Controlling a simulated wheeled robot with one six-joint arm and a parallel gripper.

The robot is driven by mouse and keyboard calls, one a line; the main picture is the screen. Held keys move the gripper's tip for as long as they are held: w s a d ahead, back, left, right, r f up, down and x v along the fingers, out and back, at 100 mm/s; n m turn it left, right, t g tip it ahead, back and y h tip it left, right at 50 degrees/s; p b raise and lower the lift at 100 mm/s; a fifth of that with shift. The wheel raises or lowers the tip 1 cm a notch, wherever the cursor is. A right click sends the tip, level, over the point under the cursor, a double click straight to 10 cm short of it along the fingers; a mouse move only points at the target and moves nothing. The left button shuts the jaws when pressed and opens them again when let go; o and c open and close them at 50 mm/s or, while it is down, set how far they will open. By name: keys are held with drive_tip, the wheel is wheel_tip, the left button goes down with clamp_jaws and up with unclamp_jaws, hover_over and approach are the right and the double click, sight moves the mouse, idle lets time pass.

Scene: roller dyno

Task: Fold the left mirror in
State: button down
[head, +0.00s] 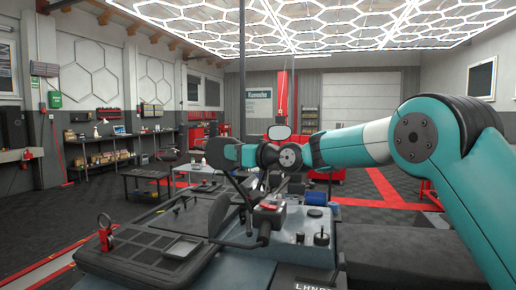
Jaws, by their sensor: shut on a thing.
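My gripper (236,155) is at the end of my teal arm, near the middle of the head view. Its fingertips are small and partly hidden by the wrist. It is shut on a dark rounded piece that looks like the left mirror (214,152). A thin black stalk runs from below that piece down to the dark handlebar area. A second rounded mirror-like shape (279,132) with a pale face shows just above my wrist.
A low dark table (147,182) stands at the left, with shelves and benches along the wall. A red padlock-like object (105,230) stands in front at the left. Dark floor with red stripes lies open at the right, beyond my arm.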

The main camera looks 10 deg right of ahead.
drive_tip(key=shift+w+d+r+g, duration=0.1)
drive_tip(key=shift+r+g, duration=0.05)
drive_tip(key=shift+g, duration=0.15)
drive_tip(key=c, duration=1)
unclamp_jaws()
drive_tip(key=shift+s+d+f+b, duration=0.2)
drive_tip(key=shift+s+d+b, duration=0.05)
drive_tip(key=shift+b, duration=0.1)
drive_tip(key=b+v, duration=0.7)
drive_tip(key=v, duration=0.9)
drive_tip(key=shift+d, duration=0.25)
